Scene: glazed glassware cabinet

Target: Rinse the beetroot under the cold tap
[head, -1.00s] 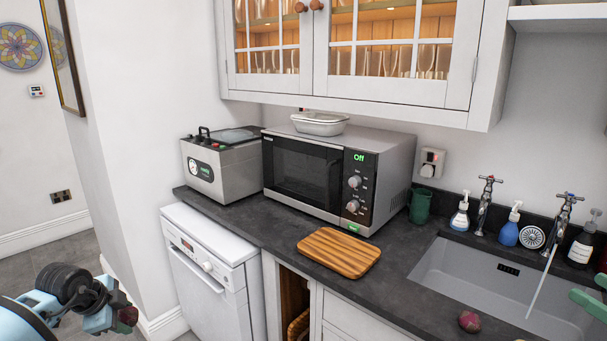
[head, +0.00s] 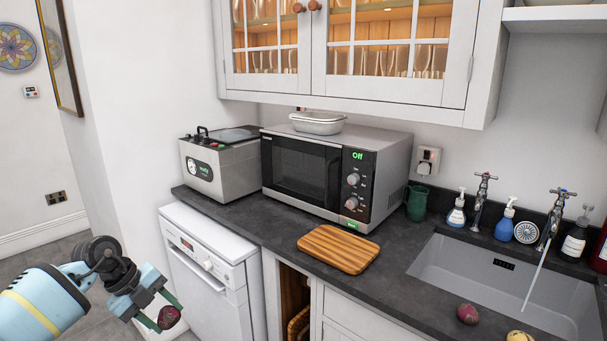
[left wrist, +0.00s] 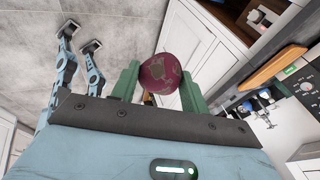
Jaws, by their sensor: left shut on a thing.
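My left gripper (head: 160,313) is at the lower left, in front of the dishwasher. Its green fingers are shut on a dark purple-red beetroot (head: 171,317). In the left wrist view the beetroot (left wrist: 173,72) sits between the fingertips, with dull brownish patches on its skin. A similar reddish-purple root (head: 467,314) lies on the counter by the sink's front edge. The right-hand tap (head: 552,222) runs a stream of water (head: 534,280) into the sink (head: 455,265). The left-hand tap (head: 482,200) shows no water. I cannot read which is cold. My right gripper is not in view.
A yellow round item (head: 519,336) lies at the bottom edge. The dark counter (head: 400,290) carries a wooden board (head: 339,249), a microwave (head: 325,180) and a green mug (head: 416,203). Soap bottles (head: 505,225) stand behind the sink. The dishwasher (head: 208,262) is shut.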

